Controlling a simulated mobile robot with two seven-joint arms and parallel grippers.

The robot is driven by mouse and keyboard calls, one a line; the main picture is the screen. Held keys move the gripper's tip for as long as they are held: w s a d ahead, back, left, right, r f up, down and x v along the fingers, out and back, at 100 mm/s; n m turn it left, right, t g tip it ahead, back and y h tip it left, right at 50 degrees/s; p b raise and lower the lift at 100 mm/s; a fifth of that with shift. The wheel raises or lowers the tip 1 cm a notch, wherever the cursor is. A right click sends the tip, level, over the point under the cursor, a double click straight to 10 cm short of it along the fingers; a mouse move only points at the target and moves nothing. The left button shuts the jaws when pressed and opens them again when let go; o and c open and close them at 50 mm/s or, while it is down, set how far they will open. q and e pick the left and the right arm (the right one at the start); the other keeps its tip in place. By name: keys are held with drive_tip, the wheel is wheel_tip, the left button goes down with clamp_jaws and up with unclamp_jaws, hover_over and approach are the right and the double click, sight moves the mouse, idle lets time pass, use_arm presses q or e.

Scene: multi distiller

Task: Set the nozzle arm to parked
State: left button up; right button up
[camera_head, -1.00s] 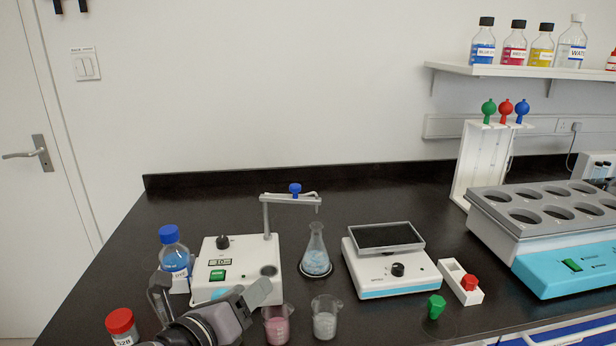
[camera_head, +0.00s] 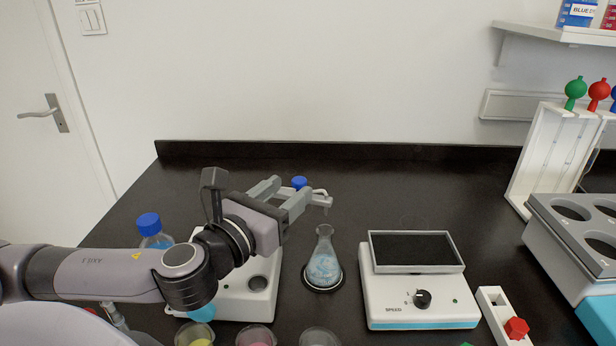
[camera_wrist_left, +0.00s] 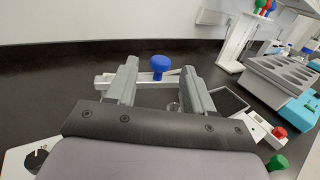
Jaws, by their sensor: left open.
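The nozzle arm (camera_head: 318,198) is a grey bar with a blue knob (camera_head: 299,183) on top. Its tip hangs over the conical flask (camera_head: 324,262), which holds blue-white contents and stands on a dark round base. My left gripper (camera_head: 292,192) is open at the nozzle arm. In the left wrist view the blue knob (camera_wrist_left: 160,65) shows between the two open fingers, near their tips, and the bar runs behind them. I cannot tell whether the fingers touch the bar. The white dispenser base (camera_head: 262,290) is partly hidden behind my left arm. My right gripper is not in view.
A white stirrer with a dark top plate (camera_head: 418,285) stands right of the flask. A blue-capped bottle (camera_head: 151,232) stands behind my left arm. Several beakers, including a pink one (camera_head: 256,336), stand at the front. The back of the bench is clear.

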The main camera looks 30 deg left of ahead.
sight(303, 179)
use_arm(q)
drive_tip(key=w, duration=0.4)
drive_tip(key=shift+w+r, duration=0.1)
drive_tip(key=shift+w, duration=1)
clamp_jaws()
